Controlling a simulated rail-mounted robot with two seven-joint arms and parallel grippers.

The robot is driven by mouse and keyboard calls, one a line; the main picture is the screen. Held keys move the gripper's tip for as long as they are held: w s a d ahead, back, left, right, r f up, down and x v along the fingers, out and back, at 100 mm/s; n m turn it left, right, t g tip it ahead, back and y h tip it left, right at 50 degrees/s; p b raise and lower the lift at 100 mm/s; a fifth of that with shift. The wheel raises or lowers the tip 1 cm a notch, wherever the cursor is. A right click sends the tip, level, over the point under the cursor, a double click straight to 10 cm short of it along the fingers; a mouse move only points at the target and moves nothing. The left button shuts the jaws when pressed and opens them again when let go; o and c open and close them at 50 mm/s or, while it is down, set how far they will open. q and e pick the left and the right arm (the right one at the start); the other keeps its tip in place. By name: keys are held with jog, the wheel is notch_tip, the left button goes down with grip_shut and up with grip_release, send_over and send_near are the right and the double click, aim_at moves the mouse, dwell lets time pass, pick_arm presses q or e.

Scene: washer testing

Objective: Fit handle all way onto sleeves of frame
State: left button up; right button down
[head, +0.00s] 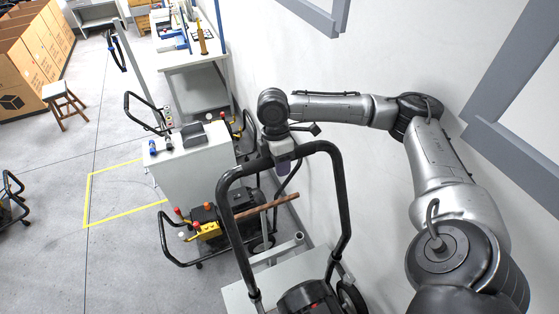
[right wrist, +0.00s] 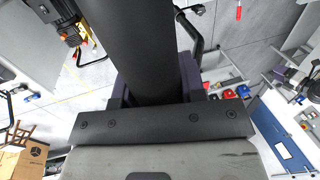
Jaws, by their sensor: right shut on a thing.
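The handle (head: 230,215) is a black U-shaped tube, upright at the centre of the head view. My right gripper (head: 283,163) is shut on its top bar. In the right wrist view the handle (right wrist: 132,45) is a thick dark bar running up between the dark purple fingers (right wrist: 188,78). The handle's legs reach down to the washer (head: 308,298) at the bottom edge. The frame and its sleeves are mostly cut off or hidden there, so I cannot tell how far the legs sit on them. My left gripper is out of view.
Another washer (head: 208,228) with yellow and red parts stands left of the handle. A white cabinet (head: 185,160) and a workbench (head: 190,52) stand behind it. The wall (head: 375,60) is close on the right. Open floor (head: 115,265) lies to the left.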

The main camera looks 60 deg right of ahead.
jog(key=shift+x, duration=1)
jog(key=shift+w+d+f, duration=0.15)
jog(key=shift+w+f, duration=0.05)
jog(key=shift+f, duration=0.55)
jog(key=c, duration=0.8)
grip_release()
jog(key=shift+o, duration=0.9)
jog(key=shift+f, duration=0.1)
